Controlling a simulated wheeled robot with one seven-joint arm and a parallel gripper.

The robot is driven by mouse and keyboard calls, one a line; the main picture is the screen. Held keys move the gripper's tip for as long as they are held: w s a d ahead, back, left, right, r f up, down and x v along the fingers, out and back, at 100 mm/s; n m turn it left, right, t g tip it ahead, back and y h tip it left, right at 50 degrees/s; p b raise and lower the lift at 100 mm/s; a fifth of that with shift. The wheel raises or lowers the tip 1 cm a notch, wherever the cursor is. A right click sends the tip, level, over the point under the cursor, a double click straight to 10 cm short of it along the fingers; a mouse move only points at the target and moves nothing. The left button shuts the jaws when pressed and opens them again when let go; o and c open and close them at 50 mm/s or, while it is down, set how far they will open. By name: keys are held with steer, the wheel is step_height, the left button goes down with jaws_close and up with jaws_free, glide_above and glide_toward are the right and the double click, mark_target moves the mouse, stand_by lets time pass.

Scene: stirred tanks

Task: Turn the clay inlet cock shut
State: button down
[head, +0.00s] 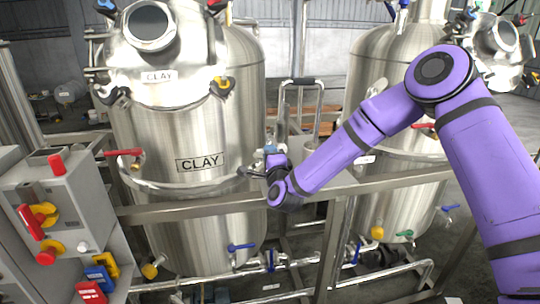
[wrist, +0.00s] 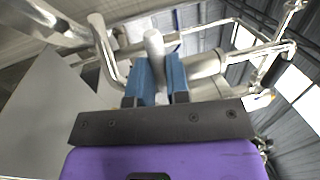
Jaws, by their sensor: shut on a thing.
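The clay tank (head: 215,120) is a steel vessel with CLAY plates, left of centre in the head view. My gripper (head: 268,158) is at the tank's right side, at about the height of the lower CLAY plate. In the wrist view its two blue fingers (wrist: 160,82) are closed around a pale metal rod (wrist: 153,45). The rod seems to be the handle of the clay inlet cock, by the pipework beside the tank. The cock's body is mostly hidden by my gripper, and I cannot tell how far it is turned.
A second steel tank (head: 390,140) stands behind my arm. A steel rail (head: 190,208) runs across in front of the tanks. Other cocks include a red lever (head: 123,152) and a blue lever (head: 240,246). A grey control box (head: 60,215) stands at the left.

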steer(key=c, duration=1.1)
jaws_free()
steer(key=shift+s, duration=0.1)
steer(key=v, duration=1)
steer(key=shift+s+d, duration=0.15)
steer(key=shift+s, duration=0.1)
